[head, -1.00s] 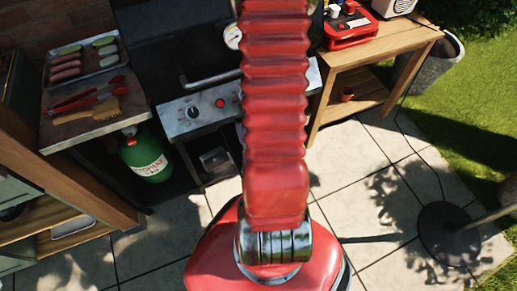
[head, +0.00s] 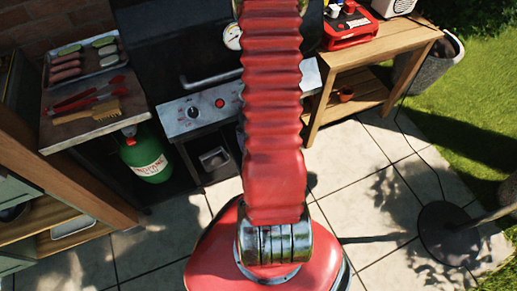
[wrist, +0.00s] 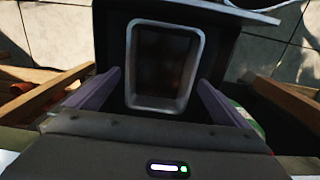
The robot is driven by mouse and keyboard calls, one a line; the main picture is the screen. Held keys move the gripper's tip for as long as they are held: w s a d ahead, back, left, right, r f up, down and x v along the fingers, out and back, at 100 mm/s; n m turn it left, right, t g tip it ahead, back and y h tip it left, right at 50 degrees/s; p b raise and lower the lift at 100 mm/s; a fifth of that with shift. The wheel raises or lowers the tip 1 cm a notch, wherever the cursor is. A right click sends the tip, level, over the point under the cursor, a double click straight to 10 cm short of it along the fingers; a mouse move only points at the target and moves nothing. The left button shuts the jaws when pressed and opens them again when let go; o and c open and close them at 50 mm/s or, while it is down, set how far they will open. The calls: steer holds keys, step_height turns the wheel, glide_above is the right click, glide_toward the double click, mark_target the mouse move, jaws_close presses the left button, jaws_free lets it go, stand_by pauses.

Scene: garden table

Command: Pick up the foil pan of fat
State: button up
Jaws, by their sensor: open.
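The foil pan (wrist: 157,103) is a silvery, rounded rectangular tray with a dark inside. In the wrist view it lies between the two purple fingers of my gripper (wrist: 159,78), which is open. Gaps show between each finger and the pan's rim. The fat inside is too dark to make out. In the head view the pan (head: 214,158) sits low beneath the grill's control panel, in a dark recess. My gripper is hidden in the head view behind my red arm.
The grill (head: 196,112) has a front handle and knobs above the pan. A green propane tank (head: 147,158) stands to its left. A side board (head: 78,123) holds tongs, a brush and a food tray (head: 62,86). A wooden table (head: 352,82) stands right. Paving in front is open.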

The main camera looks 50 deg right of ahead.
steer(key=shift+a+f, duration=0.1)
steer(key=shift+f, duration=2.2)
steer(key=c, duration=1)
